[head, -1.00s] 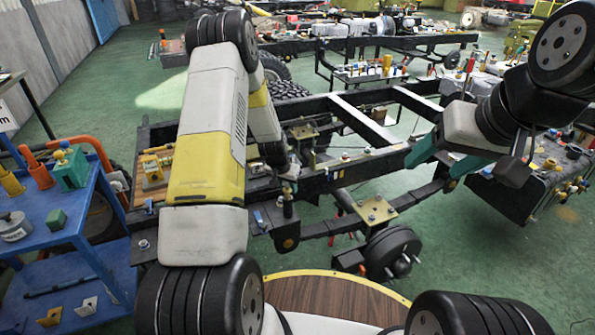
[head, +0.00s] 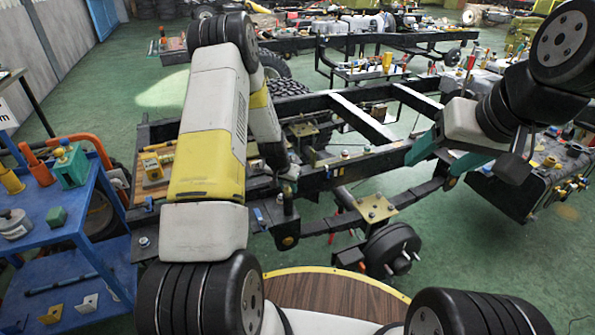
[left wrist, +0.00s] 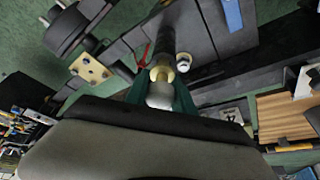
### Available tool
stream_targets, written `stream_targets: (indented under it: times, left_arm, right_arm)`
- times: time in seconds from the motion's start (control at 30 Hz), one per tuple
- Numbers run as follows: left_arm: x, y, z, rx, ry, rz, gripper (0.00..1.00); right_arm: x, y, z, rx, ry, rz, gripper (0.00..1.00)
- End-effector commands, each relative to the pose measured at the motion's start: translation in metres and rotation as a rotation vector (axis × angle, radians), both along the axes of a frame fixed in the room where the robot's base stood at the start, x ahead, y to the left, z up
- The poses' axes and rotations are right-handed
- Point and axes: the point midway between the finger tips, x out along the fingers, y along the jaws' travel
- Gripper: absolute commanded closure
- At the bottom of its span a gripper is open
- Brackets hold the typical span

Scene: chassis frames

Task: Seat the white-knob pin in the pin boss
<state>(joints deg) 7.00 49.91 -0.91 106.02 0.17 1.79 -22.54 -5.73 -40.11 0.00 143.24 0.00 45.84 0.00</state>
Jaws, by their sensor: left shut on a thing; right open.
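My left gripper (left wrist: 158,97) is shut on the white-knob pin (left wrist: 160,96); the pale knob sits between its teal fingers in the left wrist view. A brass-coloured part (left wrist: 163,73) shows just beyond the knob, in line with a dark upright cylinder that looks like the pin boss (left wrist: 165,36). In the head view my left gripper (head: 288,179) is right above this dark cylinder (head: 288,204) on the near rail. I cannot tell how deep the pin sits. My right gripper (head: 444,156) is open and empty, above the frame on the right.
The black chassis frame (head: 385,165) spans the middle. A brass plate with bolts (head: 376,208) and a wheel hub (head: 392,250) are right of the cylinder. A small white-capped part (left wrist: 183,62) is close beside it. A blue cart (head: 82,215) stands at left.

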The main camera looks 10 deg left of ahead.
Motion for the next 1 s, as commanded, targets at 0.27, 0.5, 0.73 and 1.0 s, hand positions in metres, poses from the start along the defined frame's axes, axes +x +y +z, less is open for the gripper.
stream_targets:
  times: [0.27, 0.5, 0.73, 1.0]
  left_arm:
    - [0.0002, 0.0, -0.0044, 0.0, 0.0, 0.0, 0.68]
    - [0.0002, 0.0, -0.0044, 0.0, 0.0, 0.0, 0.45]
    - [-0.0002, 0.0, -0.0046, 0.0, 0.001, 0.0, 0.45]
    - [-0.0001, -0.0001, -0.0045, 0.0, 0.0, 0.0, 0.45]
  right_arm:
    - [0.0, 0.0, 0.0, 0.0, 0.0, 0.0, 0.35]
    - [0.0, 0.0, 0.0, 0.0, 0.0, 0.0, 0.35]
    - [0.0, 0.0, 0.0, 0.0, 0.0, 0.0, 0.35]
    - [0.0, 0.0, 0.0, 0.0, 0.0, 0.0, 0.35]
